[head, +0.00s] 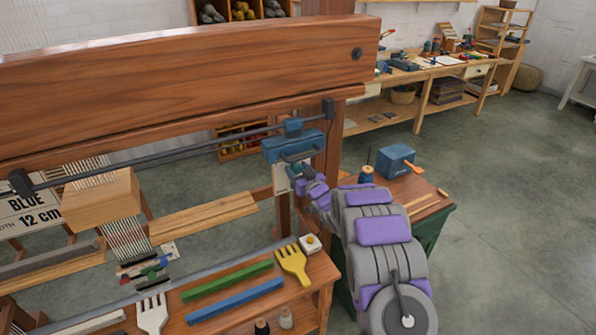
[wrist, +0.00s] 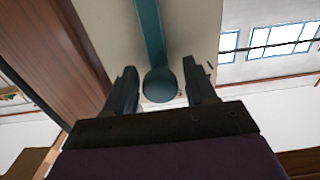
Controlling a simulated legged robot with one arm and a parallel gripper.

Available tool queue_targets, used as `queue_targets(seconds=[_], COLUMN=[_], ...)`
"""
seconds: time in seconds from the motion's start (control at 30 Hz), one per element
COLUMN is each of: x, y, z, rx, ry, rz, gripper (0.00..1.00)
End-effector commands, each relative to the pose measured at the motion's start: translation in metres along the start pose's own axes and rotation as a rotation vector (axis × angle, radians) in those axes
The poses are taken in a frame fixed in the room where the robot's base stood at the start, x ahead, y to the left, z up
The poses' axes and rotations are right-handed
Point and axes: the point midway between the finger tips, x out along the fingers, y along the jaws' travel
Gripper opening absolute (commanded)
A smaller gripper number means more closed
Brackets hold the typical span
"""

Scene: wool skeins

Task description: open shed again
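A wooden loom (head: 180,75) fills the left of the head view. Its pale warp threads (head: 125,238) run down past a wooden block (head: 100,200). Contact with the bar cannot be told.
The loom's front shelf holds a green stick (head: 227,282), a blue stick (head: 235,300), a white fork (head: 152,313) and a yellow fork (head: 293,264). A side table at right holds a blue box (head: 395,160) and a spool (head: 366,175). Floor is clear at right.

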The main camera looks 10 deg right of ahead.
Motion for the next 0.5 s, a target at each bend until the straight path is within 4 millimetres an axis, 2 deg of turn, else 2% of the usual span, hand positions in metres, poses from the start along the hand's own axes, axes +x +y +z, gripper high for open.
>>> queue_targets(seconds=[0.07, 0.5], x=[-0.0001, -0.0001], y=[0.0001, 0.0002], z=[0.0, 0.0004], rx=[0.0, 0.0], ry=[0.0, 0.0], rz=[0.0, 0.0], gripper=[0.47, 0.05])
